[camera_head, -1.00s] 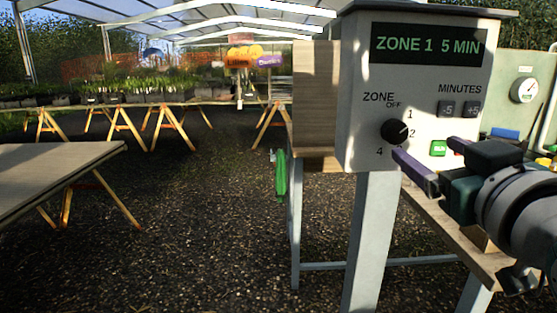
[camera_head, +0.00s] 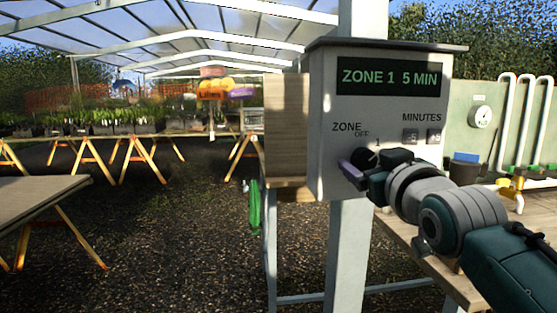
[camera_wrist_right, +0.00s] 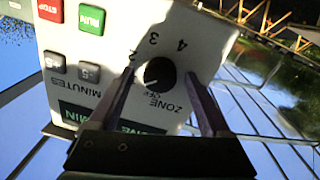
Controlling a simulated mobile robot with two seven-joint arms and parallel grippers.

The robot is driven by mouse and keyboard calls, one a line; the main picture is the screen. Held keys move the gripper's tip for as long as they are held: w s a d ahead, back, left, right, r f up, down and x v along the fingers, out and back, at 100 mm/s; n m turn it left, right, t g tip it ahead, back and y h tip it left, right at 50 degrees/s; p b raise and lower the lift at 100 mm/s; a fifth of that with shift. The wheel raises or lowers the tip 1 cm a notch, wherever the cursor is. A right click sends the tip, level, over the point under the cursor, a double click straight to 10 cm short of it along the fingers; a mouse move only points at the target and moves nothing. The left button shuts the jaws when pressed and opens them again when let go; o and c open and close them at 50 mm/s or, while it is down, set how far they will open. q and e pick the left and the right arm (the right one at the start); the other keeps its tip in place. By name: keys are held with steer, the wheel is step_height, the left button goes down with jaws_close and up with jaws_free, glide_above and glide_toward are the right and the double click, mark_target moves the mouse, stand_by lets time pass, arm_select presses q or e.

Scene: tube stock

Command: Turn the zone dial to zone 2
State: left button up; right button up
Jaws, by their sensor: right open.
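The zone dial (camera_head: 366,155) is a round black knob on the front of a pale control box (camera_head: 325,108). The box's display (camera_head: 390,77) reads "ZONE 1 5 MIN". In the right wrist view the dial (camera_wrist_right: 160,73) appears upside down, with its white mark towards the 1 position, which a finger partly hides. My right gripper (camera_head: 362,170) is open, its purple fingers in front of the dial and hiding part of its scale. The wrist view shows the fingers (camera_wrist_right: 158,80) on either side of the dial; contact cannot be told. My left gripper is not in view.
The minutes buttons (camera_head: 411,136) sit right of the dial. The wrist view shows a green RUN button (camera_wrist_right: 91,19) and a red STOP button (camera_wrist_right: 51,9). A wooden bench (camera_head: 455,285) stands below right. A table (camera_head: 40,195) is at left, with open gravel between.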

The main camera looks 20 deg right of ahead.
jaws_close()
stand_by(0.7)
